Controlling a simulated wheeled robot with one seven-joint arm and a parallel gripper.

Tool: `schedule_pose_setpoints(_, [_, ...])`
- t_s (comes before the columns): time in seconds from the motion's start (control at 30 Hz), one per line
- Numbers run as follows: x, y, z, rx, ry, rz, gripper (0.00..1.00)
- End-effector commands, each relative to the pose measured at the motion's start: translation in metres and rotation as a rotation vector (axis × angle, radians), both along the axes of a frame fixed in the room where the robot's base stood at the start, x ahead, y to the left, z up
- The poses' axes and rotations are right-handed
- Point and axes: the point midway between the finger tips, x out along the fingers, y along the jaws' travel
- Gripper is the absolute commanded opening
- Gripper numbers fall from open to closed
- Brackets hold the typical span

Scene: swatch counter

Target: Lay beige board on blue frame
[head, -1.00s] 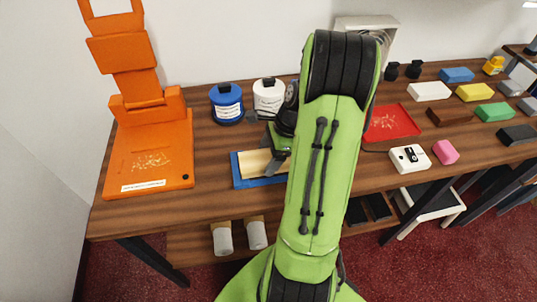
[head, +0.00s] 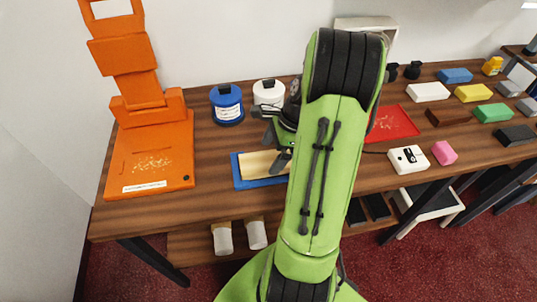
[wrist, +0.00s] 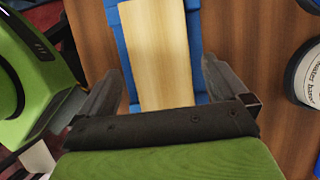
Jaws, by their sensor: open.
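The beige board (head: 256,165) lies on the blue frame (head: 240,182) on the wooden counter, left of my arm in the head view. In the wrist view the board (wrist: 158,50) lies lengthwise over the blue frame (wrist: 118,40), with blue showing along both sides. My gripper (wrist: 165,80) is open, its two fingers apart on either side of the board's near end, not closed on it. In the head view my gripper (head: 276,146) is just above the board's right part. My arm hides the right end of board and frame.
An orange stand (head: 148,160) is at left. Bare counter shows in front of the frame.

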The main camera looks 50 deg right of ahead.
Motion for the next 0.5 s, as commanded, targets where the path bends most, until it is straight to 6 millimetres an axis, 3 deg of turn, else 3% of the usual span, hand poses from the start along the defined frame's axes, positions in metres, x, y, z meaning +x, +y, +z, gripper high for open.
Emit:
schedule_pose_setpoints(0.03, [-0.003, -0.006, 0.021, -0.005, -0.004, -0.003, 1.0])
schedule_pose_setpoints(0.3, [-0.019, -0.03, 0.092, -0.003, -0.003, -0.003, 1.0])
schedule_pose_setpoints(0.5, [-0.026, -0.039, 0.119, -0.001, -0.002, -0.001, 1.0])
